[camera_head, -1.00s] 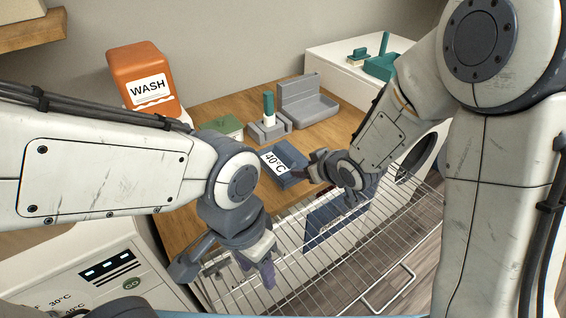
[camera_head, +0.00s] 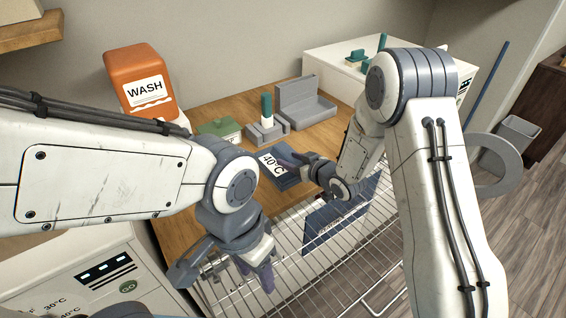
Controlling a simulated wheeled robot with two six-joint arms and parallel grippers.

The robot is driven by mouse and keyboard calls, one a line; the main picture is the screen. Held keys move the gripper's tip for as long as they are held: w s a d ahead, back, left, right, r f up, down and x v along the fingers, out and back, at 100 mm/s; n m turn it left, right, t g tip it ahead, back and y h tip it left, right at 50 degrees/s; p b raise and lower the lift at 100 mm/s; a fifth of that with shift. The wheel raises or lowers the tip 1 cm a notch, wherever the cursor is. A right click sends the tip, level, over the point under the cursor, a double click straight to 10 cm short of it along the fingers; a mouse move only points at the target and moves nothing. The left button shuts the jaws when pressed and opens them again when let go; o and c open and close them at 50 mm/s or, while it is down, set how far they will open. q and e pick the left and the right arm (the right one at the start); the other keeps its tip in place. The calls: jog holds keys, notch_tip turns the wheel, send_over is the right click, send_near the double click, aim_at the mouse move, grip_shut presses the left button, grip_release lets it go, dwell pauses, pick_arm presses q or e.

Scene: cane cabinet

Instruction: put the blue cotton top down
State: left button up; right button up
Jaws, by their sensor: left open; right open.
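A dark blue flat cloth, which looks like the blue cotton top (camera_head: 334,222), is at the wire rack (camera_head: 318,262) in front of the wooden counter. My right gripper (camera_head: 308,168) is open above the counter's front edge, beside the blue 40°C item (camera_head: 283,178) and up from the cloth. My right wrist hides part of the cloth's upper side. My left gripper (camera_head: 226,272) is open over the rack's left end, apart from the cloth. I see nothing held in either gripper.
An orange WASH container (camera_head: 141,78), a green-lidded box (camera_head: 220,128) and a grey holder with a green-topped bottle (camera_head: 266,120) stand at the back. A white machine (camera_head: 75,275) is at lower left. Bare counter (camera_head: 185,215) lies at left.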

jog(key=shift+x, duration=1.5)
grip_shut()
jog(key=shift+r, duration=0.1)
